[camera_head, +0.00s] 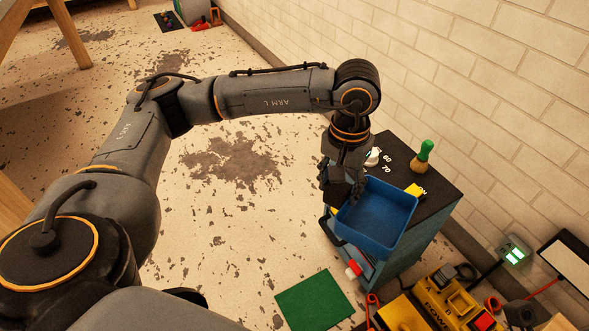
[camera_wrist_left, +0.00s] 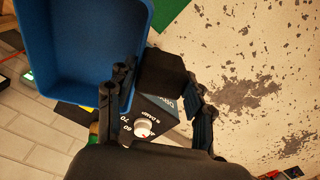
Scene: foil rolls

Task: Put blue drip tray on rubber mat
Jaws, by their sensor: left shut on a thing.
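The blue drip tray (camera_head: 377,222) is an open rectangular tray at the front edge of the dark-topped cabinet. My left gripper (camera_head: 345,188) is at the tray's left wall, shut on it. In the left wrist view the tray (camera_wrist_left: 85,50) fills the upper left, beside the fingers of my left gripper (camera_wrist_left: 160,95). A dark block sits between the fingers; I cannot tell what it is. The tray looks raised, but its clearance over the cabinet is unclear. A flat green mat (camera_head: 315,302), probably the rubber mat, lies bare on the floor. My right gripper is not in view.
The cabinet (camera_head: 440,185) carries a green-handled brush (camera_head: 423,155) and a white dial (camera_head: 372,157). Yellow equipment (camera_head: 445,300) and red cables crowd the lower right by the brick wall. Open floor lies left of the cabinet.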

